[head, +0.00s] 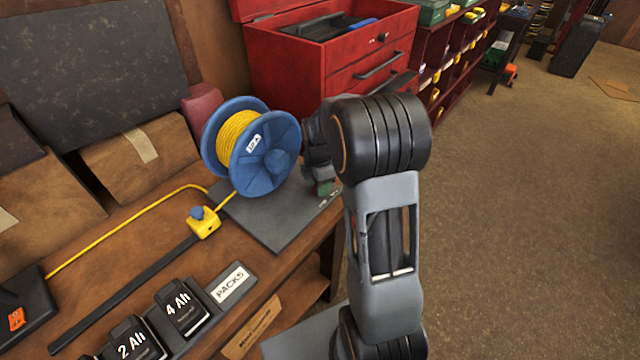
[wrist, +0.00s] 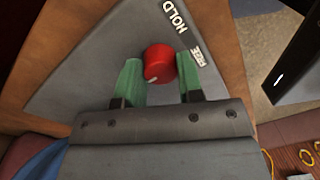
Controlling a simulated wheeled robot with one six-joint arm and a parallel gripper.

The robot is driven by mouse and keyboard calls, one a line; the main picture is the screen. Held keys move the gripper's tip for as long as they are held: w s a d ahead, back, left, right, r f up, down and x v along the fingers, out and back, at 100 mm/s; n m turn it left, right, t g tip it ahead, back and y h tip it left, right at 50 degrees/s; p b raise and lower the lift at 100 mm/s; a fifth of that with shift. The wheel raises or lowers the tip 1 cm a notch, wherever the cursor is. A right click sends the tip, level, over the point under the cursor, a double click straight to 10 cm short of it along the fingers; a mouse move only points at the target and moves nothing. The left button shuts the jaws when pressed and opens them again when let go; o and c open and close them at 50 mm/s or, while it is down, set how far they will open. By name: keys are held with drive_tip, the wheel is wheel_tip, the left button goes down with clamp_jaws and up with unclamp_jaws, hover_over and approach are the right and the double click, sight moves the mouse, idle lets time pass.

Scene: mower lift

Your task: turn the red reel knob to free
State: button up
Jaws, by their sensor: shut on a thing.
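The red reel knob (wrist: 160,62) stands on a grey plate (wrist: 95,72) in the wrist view. My gripper (wrist: 158,78) has its two green fingers on either side of the knob and is shut on it. A pale mark shows on the knob's near, lower-left side. A HOLD label (wrist: 174,17) and a partly covered label beside it, seemingly FREE (wrist: 196,56), lie up and right of the knob. In the head view the blue reel (head: 265,150) with yellow line stands on the plate, left of my gripper (head: 326,188). The knob is hidden there.
A red toolbox (head: 330,60) stands close behind my gripper. A yellow line guide (head: 203,222) sits left of the plate. Battery packs (head: 182,308) and a PACKS label (head: 230,282) are at the bench front. The floor (head: 530,200) to the right is clear.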

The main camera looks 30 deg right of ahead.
drive_tip(key=shift+r, duration=0.1)
drive_tip(key=o, duration=0.9)
drive_tip(key=r, duration=1.3)
drive_tip(key=shift+w+r, duration=0.35)
drive_tip(key=shift+w, duration=0.05)
